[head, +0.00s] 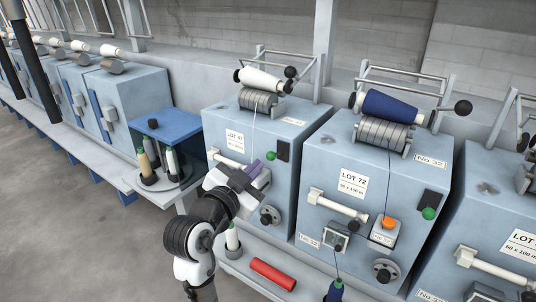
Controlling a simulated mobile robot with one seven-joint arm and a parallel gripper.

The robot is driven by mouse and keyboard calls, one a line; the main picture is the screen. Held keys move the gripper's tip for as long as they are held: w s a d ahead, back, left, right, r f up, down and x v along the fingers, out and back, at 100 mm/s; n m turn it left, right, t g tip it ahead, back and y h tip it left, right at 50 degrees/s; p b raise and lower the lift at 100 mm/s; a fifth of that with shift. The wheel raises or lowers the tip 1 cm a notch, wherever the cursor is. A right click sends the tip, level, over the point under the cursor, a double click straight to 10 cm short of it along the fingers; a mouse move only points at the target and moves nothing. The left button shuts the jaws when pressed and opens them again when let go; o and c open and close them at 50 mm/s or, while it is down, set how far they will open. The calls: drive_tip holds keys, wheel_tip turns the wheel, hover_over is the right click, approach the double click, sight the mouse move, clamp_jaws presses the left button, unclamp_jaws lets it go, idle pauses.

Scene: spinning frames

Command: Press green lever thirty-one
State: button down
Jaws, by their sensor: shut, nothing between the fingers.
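The left spinning unit (240,116) bears a LOT label and a small number plate (293,121) too small to read surely. A green-knobbed lever (271,156) sits by a black slot plate (282,151) on its front. My gripper (256,170) is shut, in front of this unit, below and left of the green knob, apart from it in the picture. A purple piece shows at the fingers; I cannot tell whether it belongs to my gripper or the unit. My gripper and wrist hide part of the unit's front. The unit to its right, plate No 32, has its own green knob (428,213).
The No 32 unit (375,155) carries an orange button (388,222) and a blue cone (390,105). A blue table (160,124) stands left, with bobbins on a stand below its top. A red tube (273,274) lies on the low shelf. Floor is clear at lower left.

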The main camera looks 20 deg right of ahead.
drive_tip(key=p, duration=0.3)
hover_over(269, 158)
drive_tip(key=s, duration=0.4)
drive_tip(key=shift+w+a+f+p, duration=0.1)
drive_tip(key=shift+w+f+p, duration=0.15)
drive_tip(key=shift+f, duration=0.3)
drive_tip(key=shift+w+a+f+p, duration=0.15)
drive_tip(key=shift+w+f, duration=0.15)
drive_tip(key=shift+f, duration=0.2)
drive_tip(key=shift+w+f, duration=0.35)
drive_tip(key=shift+f, duration=0.3)
drive_tip(key=shift+f+b, duration=0.2)
drive_tip(key=shift+b, duration=0.15)
drive_tip(key=shift+a+f+b, duration=0.1)
drive_tip(key=shift+f+b, duration=0.05)
drive_tip(key=shift+b, duration=0.25)
drive_tip(key=shift+t+b, duration=0.3)
drive_tip(key=shift+b, duration=0.05)
